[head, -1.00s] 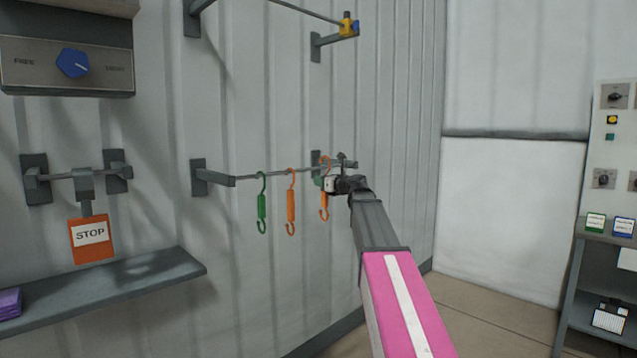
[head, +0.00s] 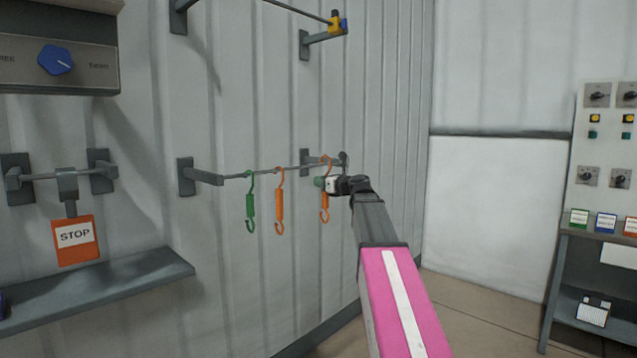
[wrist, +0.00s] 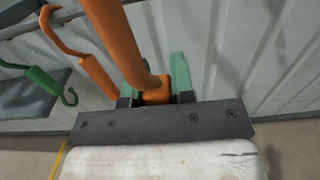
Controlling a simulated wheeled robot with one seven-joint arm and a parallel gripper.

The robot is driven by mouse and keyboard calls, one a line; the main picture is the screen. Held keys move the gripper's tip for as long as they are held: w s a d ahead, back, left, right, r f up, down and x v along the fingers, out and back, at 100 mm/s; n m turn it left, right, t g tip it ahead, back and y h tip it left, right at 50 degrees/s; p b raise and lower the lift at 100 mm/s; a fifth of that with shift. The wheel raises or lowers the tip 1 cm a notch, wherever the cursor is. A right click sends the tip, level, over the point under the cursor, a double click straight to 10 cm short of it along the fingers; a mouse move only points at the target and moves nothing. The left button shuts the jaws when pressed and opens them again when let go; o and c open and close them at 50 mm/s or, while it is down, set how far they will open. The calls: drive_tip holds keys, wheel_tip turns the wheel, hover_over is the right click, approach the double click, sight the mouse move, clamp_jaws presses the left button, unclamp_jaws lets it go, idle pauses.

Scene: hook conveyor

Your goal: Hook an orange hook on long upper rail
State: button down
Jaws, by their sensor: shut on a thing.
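My gripper (head: 322,183) is shut on an orange hook (head: 325,205) near the right end of the lower rail (head: 232,176). In the wrist view, the held hook (wrist: 122,45) is between the green fingers of my gripper (wrist: 157,85). Its curved top overlaps the lower rail in the head view; I cannot tell if it touches it. A second orange hook (head: 279,205) hangs on the lower rail, left of my gripper. The long upper rail (head: 292,9) is above, partly cut off by the picture's top edge.
A green hook (head: 250,205) hangs further left on the lower rail. A STOP sign (head: 75,238) and a grey shelf (head: 100,290) are at left. The wall between the two rails is clear.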

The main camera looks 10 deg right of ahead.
drive_tip(key=shift+v, duration=2.1)
drive_tip(key=shift+r, duration=0.1)
